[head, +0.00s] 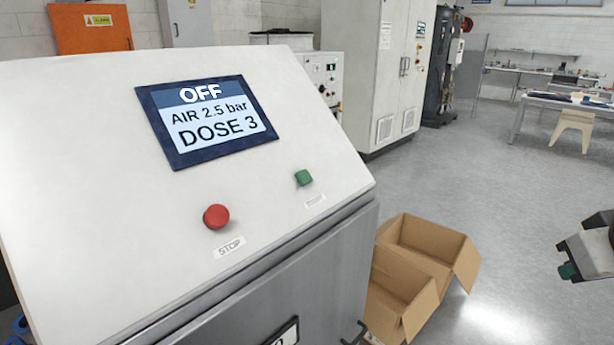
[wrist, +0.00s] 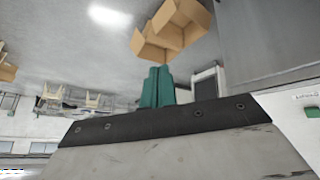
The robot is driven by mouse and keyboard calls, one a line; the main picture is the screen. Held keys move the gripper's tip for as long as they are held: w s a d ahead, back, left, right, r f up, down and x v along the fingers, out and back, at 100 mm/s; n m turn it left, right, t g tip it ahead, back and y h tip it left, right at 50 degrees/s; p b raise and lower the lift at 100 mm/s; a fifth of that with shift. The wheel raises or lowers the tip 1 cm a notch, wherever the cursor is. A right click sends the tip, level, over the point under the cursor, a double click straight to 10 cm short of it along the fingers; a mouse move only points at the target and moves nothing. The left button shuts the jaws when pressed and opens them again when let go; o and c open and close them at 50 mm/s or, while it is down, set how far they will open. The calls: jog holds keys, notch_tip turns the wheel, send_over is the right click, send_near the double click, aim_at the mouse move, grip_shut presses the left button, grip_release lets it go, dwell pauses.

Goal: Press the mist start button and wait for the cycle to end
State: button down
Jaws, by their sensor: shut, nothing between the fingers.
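The slanted white control panel (head: 90,190) fills the left of the head view. Its screen (head: 208,121) reads OFF, AIR 2.5 bar, DOSE 3. A green button (head: 303,178) sits at the lower right of the panel; its small label is too blurred to read. A red button (head: 216,216) labelled STOP is to its left. My gripper (head: 568,271) is at the right edge of the head view, well apart from the panel. Its green fingers (wrist: 157,88) are together and empty in the wrist view.
Open cardboard boxes (head: 425,262) stand on the floor right of the machine, between it and my gripper; they also show in the wrist view (wrist: 172,30). Tall grey cabinets (head: 385,70) and a workbench (head: 570,103) are behind.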

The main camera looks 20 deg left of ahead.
aim_at(304, 178)
jog(key=w+a+r+n+t+y, duration=0.3)
jog(key=w+a+n, duration=0.1)
jog(key=w+a, duration=0.5)
jog(key=a+r+n+y, duration=0.2)
jog(key=a+n+y, duration=0.2)
jog(key=a, duration=0.9)
jog(key=a+r+n+y, duration=0.3)
jog(key=a+n+y, duration=0.2)
jog(key=a, duration=0.8)
jog(key=shift+s+r+t+y, duration=0.3)
jog(key=shift+s+y, duration=0.1)
jog(key=shift+y, duration=0.6)
jog(key=shift+w+a+f, duration=0.4)
jog(key=shift+a+f, duration=0.55)
jog(key=shift+f, duration=0.1)
jog(key=shift+w+a+f, duration=0.4)
jog(key=shift+a+f, duration=0.55)
jog(key=shift+f, duration=0.05)
jog(key=shift+w+a+f, duration=0.4)
jog(key=shift+a+f, duration=0.55)
jog(key=shift+f, duration=0.1)
jog(key=shift+w+a+f, duration=0.1)
jog(key=shift+a+f, duration=0.15)
jog(key=shift+f, duration=0.05)
